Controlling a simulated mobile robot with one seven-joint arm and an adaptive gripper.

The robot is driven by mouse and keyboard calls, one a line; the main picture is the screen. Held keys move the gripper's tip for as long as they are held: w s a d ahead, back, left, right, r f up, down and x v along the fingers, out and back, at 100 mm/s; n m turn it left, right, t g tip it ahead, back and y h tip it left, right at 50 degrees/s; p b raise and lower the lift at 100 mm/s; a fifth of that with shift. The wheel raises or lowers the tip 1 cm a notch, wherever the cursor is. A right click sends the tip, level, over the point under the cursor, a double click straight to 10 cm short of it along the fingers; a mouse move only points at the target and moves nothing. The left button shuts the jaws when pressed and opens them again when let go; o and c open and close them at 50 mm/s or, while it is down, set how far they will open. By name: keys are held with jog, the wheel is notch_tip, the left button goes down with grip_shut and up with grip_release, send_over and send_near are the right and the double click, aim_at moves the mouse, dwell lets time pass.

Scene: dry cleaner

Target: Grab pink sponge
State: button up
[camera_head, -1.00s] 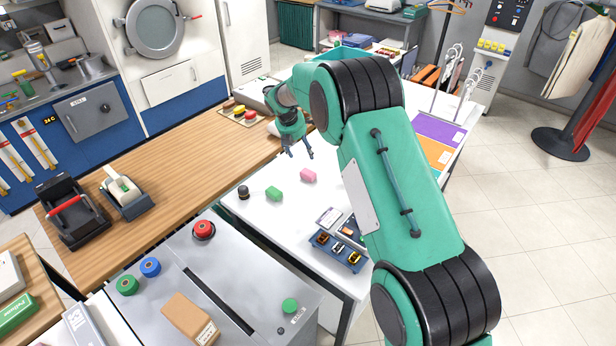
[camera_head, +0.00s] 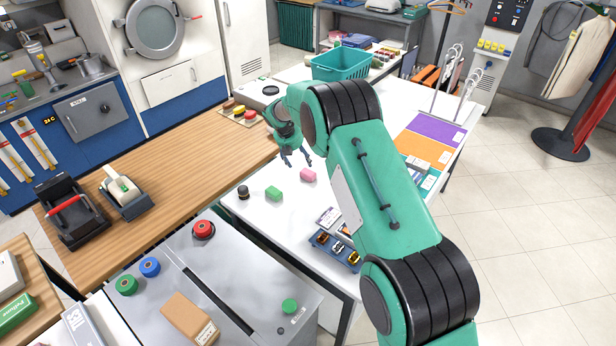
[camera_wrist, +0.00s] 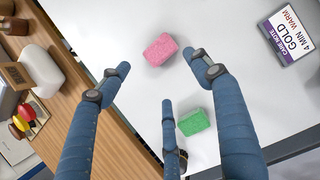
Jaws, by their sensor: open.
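A pink sponge (camera_head: 308,175) lies on the white table, behind and to the right of a green sponge (camera_head: 274,193). In the wrist view the pink sponge (camera_wrist: 161,50) lies beyond the open fingers, near the gap between the two upper fingertips. The green sponge (camera_wrist: 194,122) shows between the fingers at lower right. My gripper (camera_head: 296,161) is open and empty above the table, just behind and left of the pink sponge in the head view. Its blue fingers (camera_wrist: 155,85) are spread apart and do not appear to touch the sponge.
A dark round item (camera_head: 243,192) stands left of the green sponge. A blue tray (camera_head: 335,250) with small items sits at the table's front. A teal basket (camera_head: 340,64) is at the back. A label card reading GOLD (camera_wrist: 286,30) lies at right. The wooden counter (camera_head: 180,165) adjoins the table.

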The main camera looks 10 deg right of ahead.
send_over(307, 173)
jog(key=s+a, duration=0.2)
jog(key=shift+w+d+f+b, duration=0.15)
jog(key=shift+f+b, duration=0.1)
jog(key=shift+f, duration=1.25)
jog(key=shift+w+a+f+b, duration=0.1)
jog(key=shift+f+b, duration=0.1)
jog(key=shift+f, duration=1.25)
jog(key=shift+d, duration=0.1)
jog(key=shift+b+x, duration=0.75)
jog(key=shift+x, duration=1.85)
jog(key=shift+s, duration=0.1)
jog(key=c, duration=0.8)
